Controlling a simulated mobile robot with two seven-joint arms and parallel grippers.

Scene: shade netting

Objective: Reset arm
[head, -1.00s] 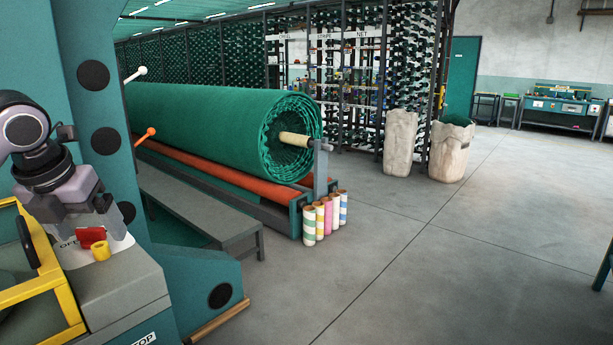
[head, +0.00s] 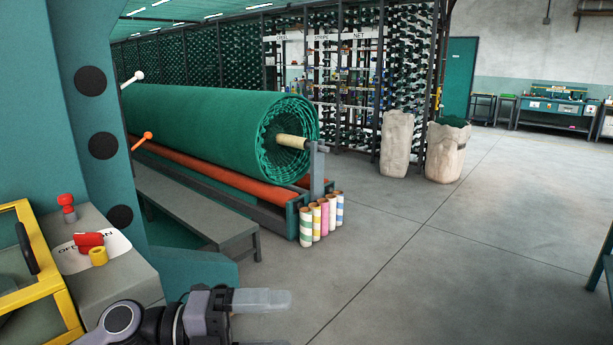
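My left arm comes in low at the left, and its gripper (head: 262,322) is near the bottom edge, fingers pointing right. One pale finger shows clearly; the other is mostly cut off by the bottom edge, with a gap between them. Nothing shows between the fingers. The gripper is in front of and to the right of the grey control box (head: 125,280), apart from it. On the box are a red mushroom button (head: 67,205), a red switch (head: 89,241) and a yellow ring-shaped part (head: 98,256). My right gripper is not in view.
A yellow-framed guard (head: 50,290) stands at the left beside the teal machine post (head: 95,120). Behind are a grey bench (head: 195,210), a big green netting roll (head: 210,125) and several striped tubes (head: 321,217). Open floor (head: 430,270) lies to the right.

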